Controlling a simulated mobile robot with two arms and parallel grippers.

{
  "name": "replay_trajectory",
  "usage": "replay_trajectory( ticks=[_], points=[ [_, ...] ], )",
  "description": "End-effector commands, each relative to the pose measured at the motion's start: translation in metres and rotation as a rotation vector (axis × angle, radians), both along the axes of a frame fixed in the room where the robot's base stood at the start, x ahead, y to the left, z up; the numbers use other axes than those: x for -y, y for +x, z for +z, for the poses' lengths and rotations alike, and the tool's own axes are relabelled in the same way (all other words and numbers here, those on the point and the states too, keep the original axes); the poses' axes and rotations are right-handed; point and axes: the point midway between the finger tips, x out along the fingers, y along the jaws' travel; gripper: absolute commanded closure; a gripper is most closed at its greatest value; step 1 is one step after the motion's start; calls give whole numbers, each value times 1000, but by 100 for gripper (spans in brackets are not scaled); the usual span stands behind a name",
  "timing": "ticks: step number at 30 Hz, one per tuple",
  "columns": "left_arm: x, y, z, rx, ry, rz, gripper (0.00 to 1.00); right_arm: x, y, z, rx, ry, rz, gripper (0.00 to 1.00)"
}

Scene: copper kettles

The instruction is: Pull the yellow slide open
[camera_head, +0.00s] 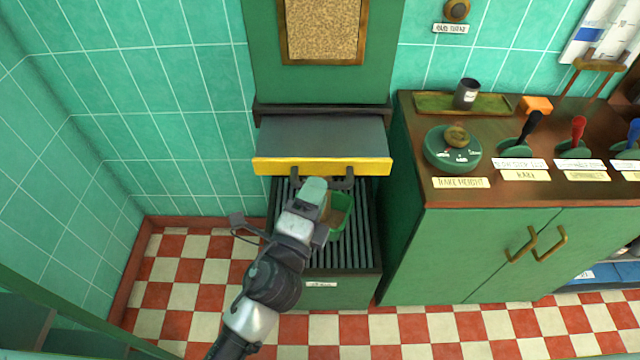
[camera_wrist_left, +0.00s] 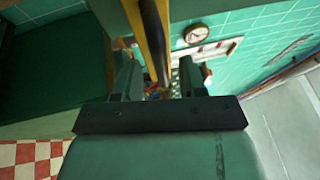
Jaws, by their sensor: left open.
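The yellow slide (camera_head: 270,166) has a yellow front edge and a grey top, below a green panel in the head view. A dark handle (camera_head: 349,180) hangs under its front edge. My left gripper (camera_head: 318,185) is at the handle's middle and hides part of it. In the left wrist view, my left gripper (camera_wrist_left: 160,78) is open. The dark handle bar (camera_wrist_left: 154,40) and the slide's yellow edge (camera_wrist_left: 134,20) show between and beyond its two fingers. Contact with the bar cannot be told. My right gripper is not in view.
A slatted green stand (camera_head: 360,255) with a green container (camera_head: 341,212) is below the slide. To the right is a green cabinet (camera_head: 450,250) with a dial (camera_head: 453,150) and levers on top. Checkered floor (camera_head: 190,270) lies open at left.

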Motion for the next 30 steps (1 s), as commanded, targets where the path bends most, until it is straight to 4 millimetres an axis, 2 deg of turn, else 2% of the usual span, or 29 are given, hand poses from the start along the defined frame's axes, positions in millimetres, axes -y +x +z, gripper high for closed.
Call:
replay_trajectory(
  ticks=[1, 6, 12, 18, 30],
  points=[
    [-5, -11, -7, -4, 1, -1, 59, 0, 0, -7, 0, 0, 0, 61],
    [-18, -43, -13, -3, 0, -1, 59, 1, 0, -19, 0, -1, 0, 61],
    [-29, -67, -16, -1, 2, 0, 59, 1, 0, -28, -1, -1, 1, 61],
    [-32, -75, -14, -1, 1, 0, 59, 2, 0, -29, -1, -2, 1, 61],
    [-31, -75, -14, 0, 1, -1, 59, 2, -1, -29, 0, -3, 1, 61]
  ],
)
